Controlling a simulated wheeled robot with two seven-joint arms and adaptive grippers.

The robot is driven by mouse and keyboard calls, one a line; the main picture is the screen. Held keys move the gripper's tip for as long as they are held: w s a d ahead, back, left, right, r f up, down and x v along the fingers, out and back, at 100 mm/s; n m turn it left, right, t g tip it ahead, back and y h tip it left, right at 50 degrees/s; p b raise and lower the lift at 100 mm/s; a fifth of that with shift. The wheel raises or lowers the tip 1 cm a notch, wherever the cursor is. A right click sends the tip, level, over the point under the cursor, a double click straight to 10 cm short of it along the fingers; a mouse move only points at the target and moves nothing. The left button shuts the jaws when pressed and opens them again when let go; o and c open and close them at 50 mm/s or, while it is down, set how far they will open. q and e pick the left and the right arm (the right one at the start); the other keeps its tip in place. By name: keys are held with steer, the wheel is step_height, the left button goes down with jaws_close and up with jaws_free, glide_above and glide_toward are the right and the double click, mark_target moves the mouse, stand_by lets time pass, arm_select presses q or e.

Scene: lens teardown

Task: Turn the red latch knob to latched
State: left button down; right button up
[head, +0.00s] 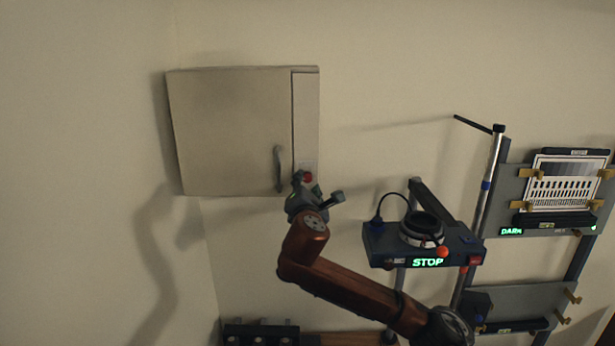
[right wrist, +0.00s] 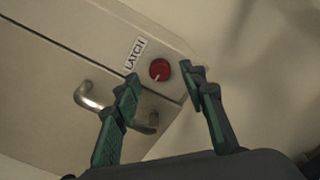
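The red latch knob (right wrist: 159,70) sits on the cabinet's narrow side strip, beside a label reading LATCH (right wrist: 135,54). A pale mark shows on the knob's face; whether that is latched cannot be told. In the head view the knob (head: 308,176) shows just above my right gripper (head: 318,190). In the right wrist view my right gripper (right wrist: 162,80) is open and empty, with the knob seen between its two green fingertips and no clear contact. The cabinet door (head: 228,130) looks closed, with a metal handle (head: 279,168) near its right edge. My left gripper is not in view.
A dark device with a STOP display (head: 428,262) and a ring on top stands right of my right arm. A stand with metal poles (head: 489,190) and grey panels (head: 510,190) is farther right. The wall left of the cabinet is clear.

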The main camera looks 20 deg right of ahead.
mark_target(307, 177)
steer(key=shift+p+x, duration=0.3)
steer(key=shift+x, duration=0.85)
steer(key=shift+c, duration=0.7)
jaws_close()
